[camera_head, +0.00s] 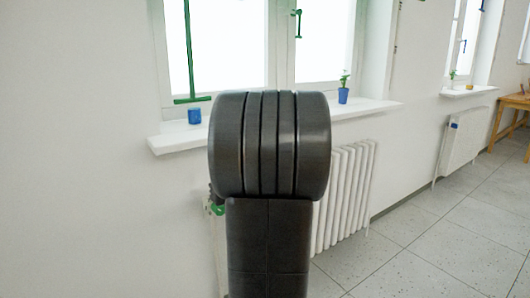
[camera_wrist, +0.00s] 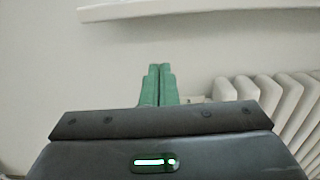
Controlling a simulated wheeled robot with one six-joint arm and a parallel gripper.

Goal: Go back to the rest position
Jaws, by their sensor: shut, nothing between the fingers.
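My gripper (camera_wrist: 158,72) shows in the wrist view as two green fingers pressed together, with nothing between them. It points toward a plain white wall (camera_wrist: 150,45), below a window sill. In the head view my own dark arm fills the middle and hides most of the gripper. The wall (camera_head: 80,120) and the window sill (camera_head: 172,138) stand behind my arm.
A white radiator (camera_head: 345,195) is right of my arm, also close by in the wrist view (camera_wrist: 262,105). A blue cup (camera_head: 194,116) and a blue pot with a plant (camera_head: 343,95) stand on the sill. Tiled floor (camera_head: 430,240) is free at right; a wooden table (camera_head: 516,101) stands far off.

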